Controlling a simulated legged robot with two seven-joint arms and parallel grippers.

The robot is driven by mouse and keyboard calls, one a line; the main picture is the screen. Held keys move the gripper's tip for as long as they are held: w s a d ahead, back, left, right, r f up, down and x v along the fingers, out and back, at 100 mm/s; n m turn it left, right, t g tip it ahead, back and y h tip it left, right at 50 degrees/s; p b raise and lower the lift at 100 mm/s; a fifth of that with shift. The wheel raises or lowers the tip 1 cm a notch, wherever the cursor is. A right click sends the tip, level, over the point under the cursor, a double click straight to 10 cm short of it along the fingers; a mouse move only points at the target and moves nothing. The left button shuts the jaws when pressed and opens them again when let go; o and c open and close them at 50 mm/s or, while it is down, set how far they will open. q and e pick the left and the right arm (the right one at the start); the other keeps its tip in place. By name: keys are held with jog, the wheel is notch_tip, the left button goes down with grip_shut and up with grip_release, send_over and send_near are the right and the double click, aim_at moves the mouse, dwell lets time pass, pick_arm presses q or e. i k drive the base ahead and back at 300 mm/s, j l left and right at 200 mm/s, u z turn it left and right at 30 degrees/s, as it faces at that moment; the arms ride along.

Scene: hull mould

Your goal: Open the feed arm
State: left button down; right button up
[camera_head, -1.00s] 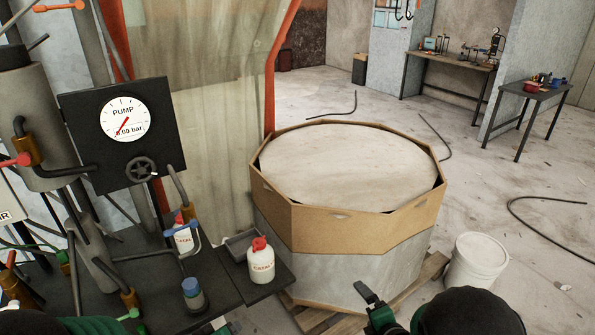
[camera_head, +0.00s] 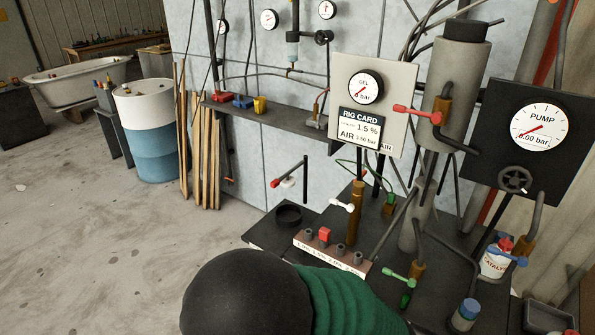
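No part is labelled as the feed arm, so I cannot tell which lever it is. A red-handled lever (camera_head: 416,114) sits on a brass valve beside the grey cylinder (camera_head: 458,75). A white-handled lever (camera_head: 342,205) is on an upright brass pipe. A green-handled lever (camera_head: 397,277) is lower on the dark bench, and a blue-handled lever (camera_head: 508,255) is by the catalyst bottle (camera_head: 493,264). A thin dark arm with a red grip (camera_head: 286,182) stands further left.
The pump panel (camera_head: 480,150) has a gauge reading 0.00 bar and a handwheel (camera_head: 514,180). The gel panel (camera_head: 400,80) carries a rig card. A shelf (camera_head: 285,125), wooden planks (camera_head: 200,150) and a blue-white drum (camera_head: 150,130) are to the left. Floor at left is clear.

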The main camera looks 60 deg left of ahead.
aim_at(286, 180)
jog(key=u, duration=2.05)
